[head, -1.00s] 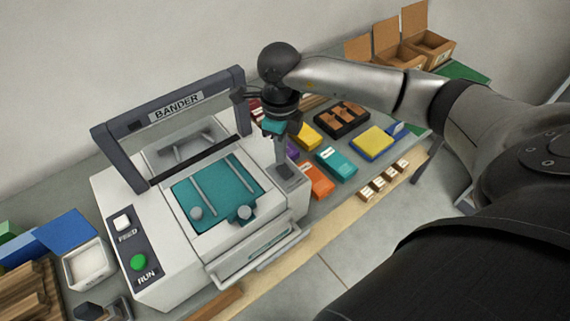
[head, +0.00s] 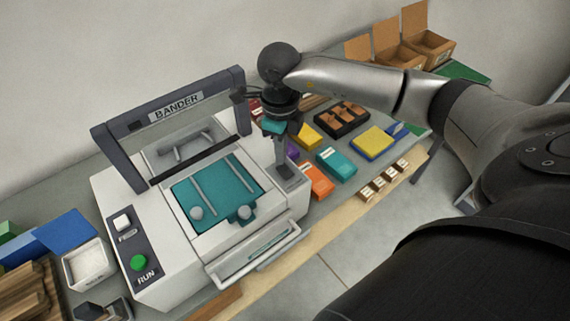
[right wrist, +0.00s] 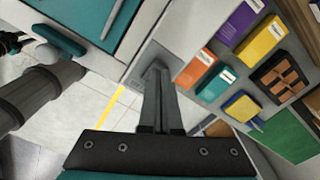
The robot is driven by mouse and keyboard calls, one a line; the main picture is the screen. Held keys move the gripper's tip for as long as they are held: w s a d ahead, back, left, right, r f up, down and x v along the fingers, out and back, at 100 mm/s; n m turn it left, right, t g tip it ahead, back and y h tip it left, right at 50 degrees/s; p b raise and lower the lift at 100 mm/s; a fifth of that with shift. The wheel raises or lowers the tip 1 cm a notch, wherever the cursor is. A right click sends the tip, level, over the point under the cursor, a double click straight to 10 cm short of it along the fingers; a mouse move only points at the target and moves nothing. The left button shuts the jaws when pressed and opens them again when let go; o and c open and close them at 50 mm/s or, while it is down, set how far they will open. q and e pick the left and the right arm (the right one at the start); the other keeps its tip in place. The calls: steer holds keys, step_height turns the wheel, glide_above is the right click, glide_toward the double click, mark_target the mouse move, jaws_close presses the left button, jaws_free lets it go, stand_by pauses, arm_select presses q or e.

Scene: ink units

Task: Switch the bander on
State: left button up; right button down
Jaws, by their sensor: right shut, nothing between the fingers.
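The bander (head: 165,265) is a white machine with a dark frame, a teal bed (head: 215,185) and a front panel with a white button (head: 122,222) and a green RUN button (head: 138,263). My right gripper (head: 283,172) is shut and empty, pointing down at a grey plate (head: 292,184) on the bander's right side. In the right wrist view its closed fingers (right wrist: 157,68) reach over that plate. They hide part of it, so I cannot tell whether they touch it. My left gripper (right wrist: 14,42) appears at the left edge of the right wrist view, its jaws unclear.
Coloured boxes, such as a teal one (head: 336,163) and an orange one (head: 317,181), lie close to the right of the bander. A dark divided tray (head: 341,119) is behind them. A white tub (head: 86,267) stands to the left.

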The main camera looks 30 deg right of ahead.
stand_by(0.3)
steer(key=shift+f+b, duration=1.2)
steer(key=shift+f, duration=0.2)
steer(key=shift+s, duration=0.25)
steer(key=shift+w+r+p, duration=0.2)
steer(key=shift+r+p, duration=0.4)
step_height(320, 180, up, 6)
steer(key=p, duration=0.3)
steer(key=shift+p, duration=0.4)
steer(key=shift+f, duration=0.1)
